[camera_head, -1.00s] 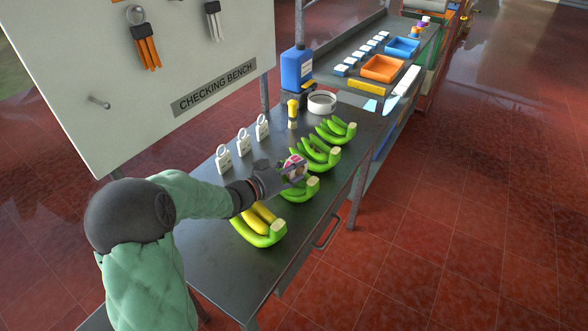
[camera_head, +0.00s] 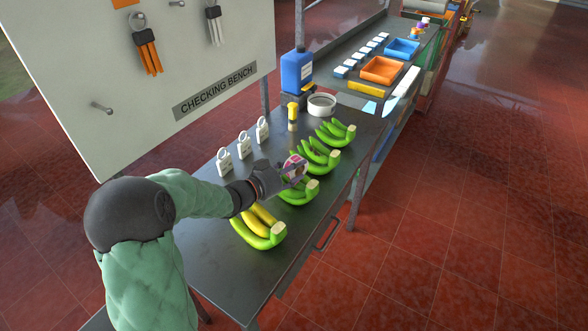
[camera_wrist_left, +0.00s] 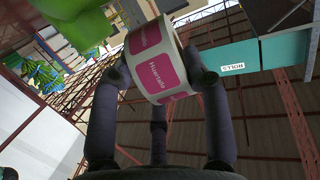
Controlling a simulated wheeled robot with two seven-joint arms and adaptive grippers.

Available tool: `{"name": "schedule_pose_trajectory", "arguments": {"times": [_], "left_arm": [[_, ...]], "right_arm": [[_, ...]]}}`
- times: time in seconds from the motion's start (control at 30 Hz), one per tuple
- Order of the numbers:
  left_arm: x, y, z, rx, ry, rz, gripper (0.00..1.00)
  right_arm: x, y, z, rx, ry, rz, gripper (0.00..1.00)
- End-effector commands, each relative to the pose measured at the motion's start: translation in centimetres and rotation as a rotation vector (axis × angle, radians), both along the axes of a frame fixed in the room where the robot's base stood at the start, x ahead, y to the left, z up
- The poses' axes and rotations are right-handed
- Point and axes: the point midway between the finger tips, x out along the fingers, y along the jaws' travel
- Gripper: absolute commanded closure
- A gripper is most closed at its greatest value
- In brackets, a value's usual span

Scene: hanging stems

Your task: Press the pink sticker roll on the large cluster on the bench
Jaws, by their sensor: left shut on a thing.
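The pink sticker roll (camera_head: 293,164), white with pink labels, is in my left gripper (camera_head: 294,171). In the left wrist view the roll (camera_wrist_left: 158,62) sits between the dark fingers (camera_wrist_left: 160,80). Banana clusters stand in a row along the bench (camera_head: 215,262): a yellow-green one (camera_head: 262,233) in front, a green one (camera_head: 300,192) under the gripper, another green one (camera_head: 318,160) just beyond, and a green one (camera_head: 337,132) farthest. I cannot tell for certain which is the large one. A green cluster (camera_wrist_left: 80,22) shows close to the roll in the wrist view; contact is unclear. My right gripper is not in view.
White tags with rings (camera_head: 244,146) stand along the bench's board side. A yellow-topped bottle (camera_head: 292,113), a white round tin (camera_head: 321,104) and a blue jug (camera_head: 297,70) stand at the far end. Orange (camera_head: 382,69) and blue (camera_head: 402,47) trays lie beyond. The near bench surface is clear.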

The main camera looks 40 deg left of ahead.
Motion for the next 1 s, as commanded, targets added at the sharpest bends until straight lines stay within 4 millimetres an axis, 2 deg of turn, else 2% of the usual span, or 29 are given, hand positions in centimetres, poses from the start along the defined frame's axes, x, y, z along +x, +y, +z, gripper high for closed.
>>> {"name": "schedule_pose_trajectory", "arguments": {"times": [0.03, 0.73, 1.0], "left_arm": [[0.0, 0.0, 0.9, 0.001, -0.001, 0.000, 0.92], [0.1, 0.0, 7.0, 0.002, -0.004, 0.000, 0.92], [0.1, 0.0, 7.5, 0.002, -0.004, 0.000, 0.92]], "right_arm": [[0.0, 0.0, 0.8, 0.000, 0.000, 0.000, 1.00], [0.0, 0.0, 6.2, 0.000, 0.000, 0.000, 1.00], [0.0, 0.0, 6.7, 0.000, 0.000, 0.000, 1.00]]}}
